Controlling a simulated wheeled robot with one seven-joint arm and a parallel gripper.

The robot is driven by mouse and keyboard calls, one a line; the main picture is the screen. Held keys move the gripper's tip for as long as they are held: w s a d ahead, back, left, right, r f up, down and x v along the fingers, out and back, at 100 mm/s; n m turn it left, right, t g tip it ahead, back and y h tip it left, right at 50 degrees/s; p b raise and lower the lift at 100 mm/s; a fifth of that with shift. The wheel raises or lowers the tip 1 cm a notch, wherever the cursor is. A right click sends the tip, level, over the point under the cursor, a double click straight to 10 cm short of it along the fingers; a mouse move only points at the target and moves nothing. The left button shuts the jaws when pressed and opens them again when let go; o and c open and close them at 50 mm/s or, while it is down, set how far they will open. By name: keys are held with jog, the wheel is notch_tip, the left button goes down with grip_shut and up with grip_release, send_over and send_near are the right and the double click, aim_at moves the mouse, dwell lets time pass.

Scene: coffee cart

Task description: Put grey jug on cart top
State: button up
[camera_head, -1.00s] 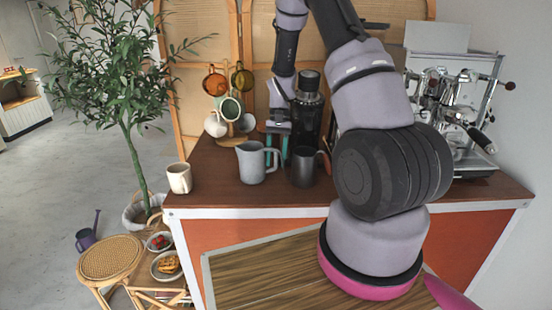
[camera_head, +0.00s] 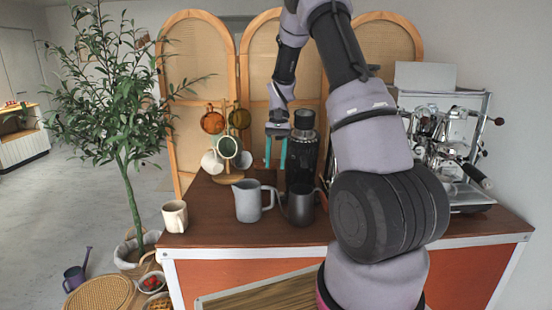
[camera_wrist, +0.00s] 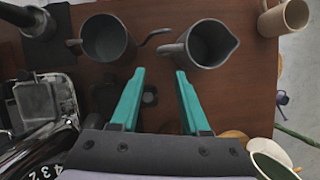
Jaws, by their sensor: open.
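The grey jug (camera_head: 247,201) stands upright on the brown cart top (camera_head: 210,230), left of a dark grey pitcher (camera_head: 301,206). In the wrist view I look down into the open jug (camera_wrist: 208,45), its spout to the right and its handle to the left. My gripper (camera_head: 276,160) is open and empty, above and behind the jug in the head view. In the wrist view the teal fingers of my gripper (camera_wrist: 160,76) point toward the gap around the jug's handle. They look apart from the jug, and nothing is between them.
A beige cup (camera_head: 174,216) stands at the cart's left edge. A mug tree (camera_head: 231,176) with several mugs is behind the jug. A black grinder (camera_head: 303,155) and an espresso machine (camera_head: 450,150) stand to the right. Bare cart top lies in front of the jug.

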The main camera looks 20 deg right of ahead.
jog(key=s+a+r+t, duration=0.1)
jog(key=s+r+t, duration=0.3)
jog(key=r, duration=0.5)
jog(key=s+a+r+t, duration=0.1)
jog(key=s+a+r, duration=0.1)
jog(key=s+r, duration=0.5)
jog(key=s+r+t, duration=0.3)
jog(key=s+r, duration=0.1)
jog(key=s, duration=0.2)
jog(key=s+a+r+n+t, duration=0.1)
jog(key=s+r+t, duration=0.2)
jog(key=s, duration=0.4)
jog(key=shift+a+r, duration=0.25)
jog(key=shift+r, duration=0.45)
jog(key=shift+w, duration=0.1)
